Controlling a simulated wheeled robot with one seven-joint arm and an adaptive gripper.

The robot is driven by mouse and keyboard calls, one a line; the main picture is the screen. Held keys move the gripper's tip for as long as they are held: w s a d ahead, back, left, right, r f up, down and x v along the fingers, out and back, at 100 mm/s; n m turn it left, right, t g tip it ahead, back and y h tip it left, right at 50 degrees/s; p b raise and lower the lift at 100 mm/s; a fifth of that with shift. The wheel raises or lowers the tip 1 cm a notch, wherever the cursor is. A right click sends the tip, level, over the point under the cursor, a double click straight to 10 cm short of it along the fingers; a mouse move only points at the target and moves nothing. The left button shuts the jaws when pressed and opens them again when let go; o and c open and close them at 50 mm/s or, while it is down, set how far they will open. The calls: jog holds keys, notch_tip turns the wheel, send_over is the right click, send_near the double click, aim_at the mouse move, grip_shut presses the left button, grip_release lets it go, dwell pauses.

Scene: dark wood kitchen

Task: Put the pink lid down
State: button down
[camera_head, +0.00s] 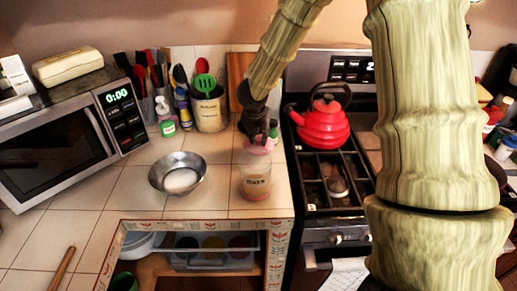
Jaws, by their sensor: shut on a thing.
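The pink lid (259,146) is small and round and shows at the lower end of my gripper (257,138), which is dark and shut on it. My gripper holds the lid above the tiled counter, a little behind and above a clear jar (255,183). The jar stands upright on the counter, has a dark label, and holds some pinkish content low down. Its mouth appears open. The lid is apart from the jar in the picture. My fingertips are partly hidden by the gripper body and too small to make out well.
A metal bowl (178,174) with white content stands left of the jar. A microwave (70,140) is at the left, and a utensil crock (209,110) stands behind. A red kettle (322,125) sits on the stove at the right. Bare tiles (125,190) lie left of the bowl.

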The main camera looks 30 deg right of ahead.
aim_at(258, 143)
jog(key=shift+f, duration=2.8)
jog(key=shift+s, duration=0.1)
jog(key=c, duration=1.2)
grip_release()
jog(key=shift+o, duration=0.2)
jog(key=shift+r, duration=0.15)
jog(key=v, duration=1.1)
jog(key=shift+s+a+r+b, duration=0.1)
jog(key=shift+a+r+b, duration=0.05)
jog(key=shift+r+b, duration=0.2)
